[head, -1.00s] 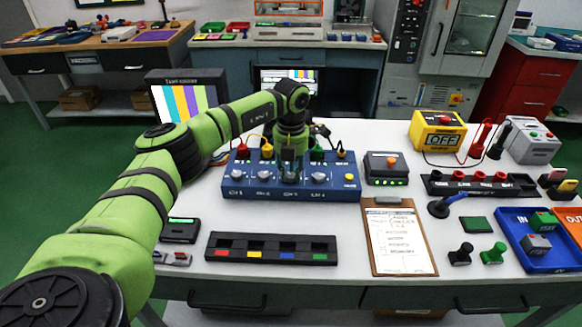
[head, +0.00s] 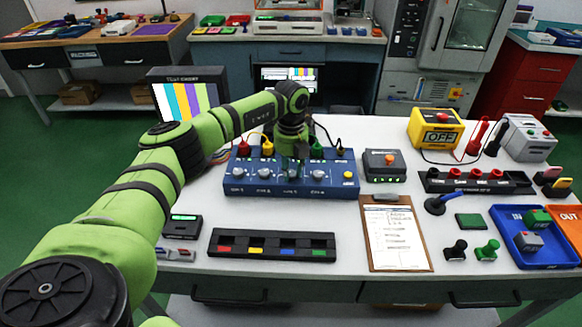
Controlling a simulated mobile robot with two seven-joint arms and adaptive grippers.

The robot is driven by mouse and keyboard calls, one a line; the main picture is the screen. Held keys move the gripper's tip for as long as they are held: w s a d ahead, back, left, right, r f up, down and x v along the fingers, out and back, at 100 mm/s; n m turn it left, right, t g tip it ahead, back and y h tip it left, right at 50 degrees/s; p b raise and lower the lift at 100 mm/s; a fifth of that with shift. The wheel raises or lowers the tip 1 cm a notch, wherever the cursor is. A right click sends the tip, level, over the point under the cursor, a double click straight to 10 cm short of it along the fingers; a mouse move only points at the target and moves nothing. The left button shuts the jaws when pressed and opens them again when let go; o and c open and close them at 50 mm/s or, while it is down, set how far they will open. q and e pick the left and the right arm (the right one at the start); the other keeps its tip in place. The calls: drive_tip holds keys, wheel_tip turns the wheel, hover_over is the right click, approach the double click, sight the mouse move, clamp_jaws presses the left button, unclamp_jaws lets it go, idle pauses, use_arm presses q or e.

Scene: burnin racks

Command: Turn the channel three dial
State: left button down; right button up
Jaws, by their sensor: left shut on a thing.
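The blue channel box (head: 240,187) stands on the white table with a row of white dials along its front and coloured plugs along its back. The channel three dial (head: 292,174) is third from the left, below my left gripper (head: 291,168). My left gripper points down over the box and is shut on this dial. The fingers and wrist hide much of the dial, so its pointer angle cannot be read. The first, second and fourth dials (head: 319,174) are clear of the gripper. My right gripper is not in view.
A black tray (head: 217,250) with coloured labels and a clipboard (head: 396,235) lie in front of the box. A small dark box with an orange button (head: 384,165) stands to its right. A test chart monitor (head: 187,74) stands behind my left arm.

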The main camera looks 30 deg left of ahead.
sight(291, 172)
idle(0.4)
use_arm(q)
drive_tip(key=c, duration=1)
unclamp_jaws()
drive_tip(key=shift+r, duration=0.25)
wheel_tip(291, 172, up, 11)
drive_tip(key=shift+r, duration=0.2)
